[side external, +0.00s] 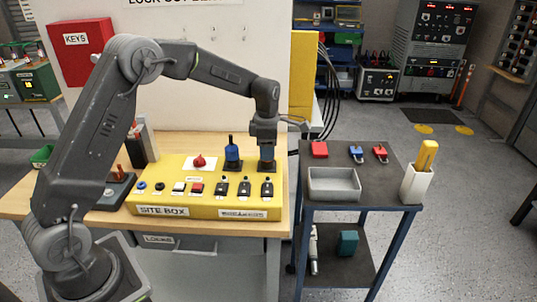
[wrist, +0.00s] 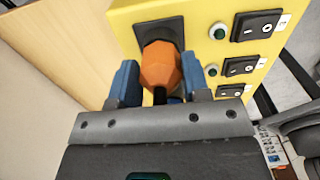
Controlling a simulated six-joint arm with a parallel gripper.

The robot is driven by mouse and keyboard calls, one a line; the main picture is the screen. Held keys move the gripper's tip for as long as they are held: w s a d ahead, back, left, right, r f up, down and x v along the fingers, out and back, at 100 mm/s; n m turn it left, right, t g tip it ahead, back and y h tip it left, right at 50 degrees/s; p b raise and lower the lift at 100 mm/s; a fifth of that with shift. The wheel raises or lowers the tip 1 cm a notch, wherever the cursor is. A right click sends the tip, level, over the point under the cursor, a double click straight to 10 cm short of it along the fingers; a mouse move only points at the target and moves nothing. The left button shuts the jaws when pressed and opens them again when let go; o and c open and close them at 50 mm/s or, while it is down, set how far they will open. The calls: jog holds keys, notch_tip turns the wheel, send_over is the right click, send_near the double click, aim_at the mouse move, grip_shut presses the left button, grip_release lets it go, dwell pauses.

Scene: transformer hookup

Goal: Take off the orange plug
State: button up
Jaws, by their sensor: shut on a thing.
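The orange plug (wrist: 160,66) shows in the wrist view between my gripper's two blue fingertips, in front of a black socket (wrist: 158,30) on the yellow box. A dark stub points from the plug back toward my wrist. I cannot tell how deep the plug sits in the socket. My gripper (side external: 266,153) is shut on the plug and points straight down over the right end of the yellow site box (side external: 175,180) in the side view. There the fingers hide the plug. A blue plug (side external: 232,153) stands upright in the socket to its left.
The box carries a red knob (side external: 199,161) and a row of switches along its front. Rocker switches (wrist: 241,66) lie beside the socket. A cart on the right holds a grey tray (side external: 334,183), a white holder (side external: 416,184) and small red and blue parts.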

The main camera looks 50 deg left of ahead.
jog(key=shift+s+a+f, duration=0.1)
jog(key=shift+s+a, duration=0.1)
jog(key=shift+r, duration=1.15)
jog(key=shift+w+d+r, duration=0.1)
jog(key=shift+r, duration=0.25)
jog(key=shift+r, duration=2.45)
